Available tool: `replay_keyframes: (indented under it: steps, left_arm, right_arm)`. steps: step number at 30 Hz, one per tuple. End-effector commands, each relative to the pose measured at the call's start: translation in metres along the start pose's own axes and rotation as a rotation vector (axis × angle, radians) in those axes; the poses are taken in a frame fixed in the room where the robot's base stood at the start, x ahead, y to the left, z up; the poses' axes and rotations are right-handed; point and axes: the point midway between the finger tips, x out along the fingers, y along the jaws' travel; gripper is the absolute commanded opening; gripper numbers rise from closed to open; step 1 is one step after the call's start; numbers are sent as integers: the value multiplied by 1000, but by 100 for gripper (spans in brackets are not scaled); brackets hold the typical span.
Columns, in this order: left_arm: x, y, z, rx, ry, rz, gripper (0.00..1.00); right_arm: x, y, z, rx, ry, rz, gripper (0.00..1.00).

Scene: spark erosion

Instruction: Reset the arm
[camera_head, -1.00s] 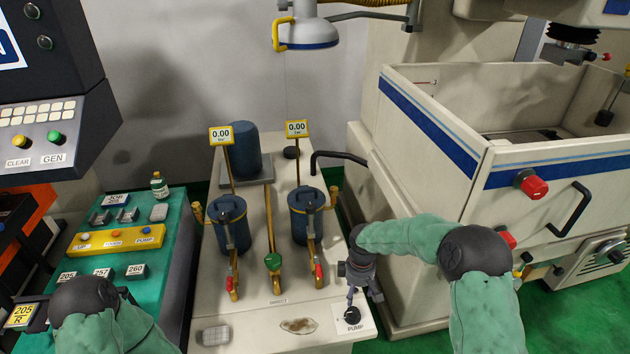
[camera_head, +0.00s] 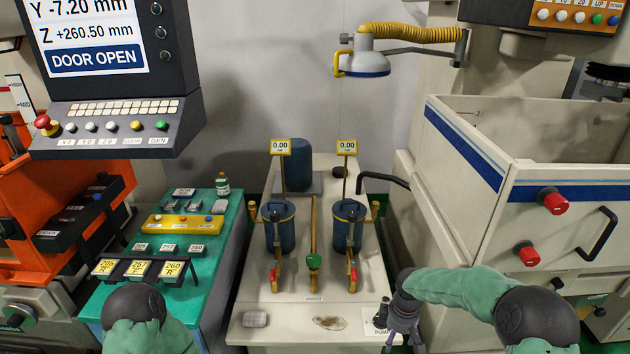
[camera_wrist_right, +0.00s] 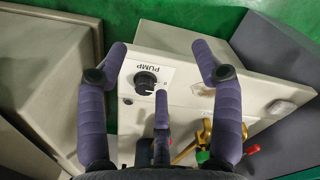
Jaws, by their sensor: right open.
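My right arm comes in from the lower right in the head view. My right gripper (camera_head: 392,342) is over the front right corner of the pump stand (camera_head: 285,327) and partly covers the PUMP plate (camera_head: 371,326). In the wrist view, the right gripper (camera_wrist_right: 160,50) is open and empty, its dark fingers spread over the white panel. The black PUMP knob (camera_wrist_right: 146,82) shows between them, with no visible grip on it. My left arm (camera_head: 140,315) shows at the lower left, but its gripper is not visible.
Two blue canisters with gauges reading 0.00 (camera_head: 280,147) stand on the pump stand. A white machine tank (camera_head: 470,190) with red knobs is close to the right. A green bench (camera_head: 205,262) with tagged holders is at left, below a console screen reading DOOR OPEN (camera_head: 98,58).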

Motion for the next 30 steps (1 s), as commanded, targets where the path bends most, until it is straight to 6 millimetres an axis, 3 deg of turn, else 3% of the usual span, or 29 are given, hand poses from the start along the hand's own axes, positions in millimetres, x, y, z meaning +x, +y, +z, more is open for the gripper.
replay_keyframes:
  steps: [11, 17, 23, 30]
  left_arm:
    - [0, 0, 0, 0, 1, 0, 40]
    - [0, 0, 0, 0, 0, 0, 40]
    - [0, 0, 0, 0, 0, 0, 40]
    - [0, 0, 0, 0, 0, 0, 40]
  right_arm:
    - [48, -46, -5, 106, 66, -89, 66]
    - [80, -86, -5, 216, 111, -159, 66]
    - [122, -149, 6, 422, 151, -257, 66]
    - [158, -232, 44, 785, 157, -337, 66]
